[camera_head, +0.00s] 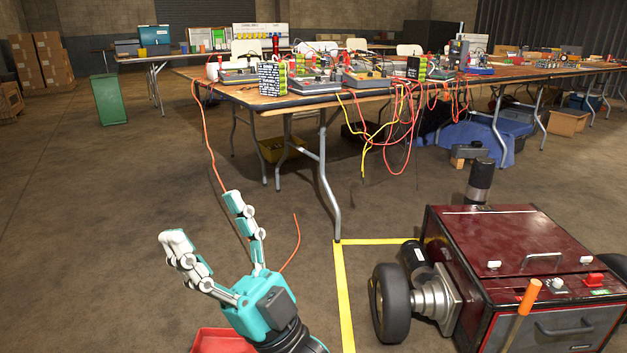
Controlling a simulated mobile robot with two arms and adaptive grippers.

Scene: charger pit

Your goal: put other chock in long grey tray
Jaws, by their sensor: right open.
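My right gripper (203,222) is teal with pale jointed fingers, at the lower left of the head view. Its two fingers point up and stand wide apart, with nothing between them. Bare floor shows behind it, and an orange cable runs behind the fingers. I cannot make out a chock or a long grey tray in this view. My left gripper is out of view.
A red wheeled machine (500,235) stands at the lower right, its black wheel (390,303) beside yellow floor tape (343,290). A red container (220,342) is partly hidden below my gripper. A cluttered long table (240,94) with hanging cables stands behind.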

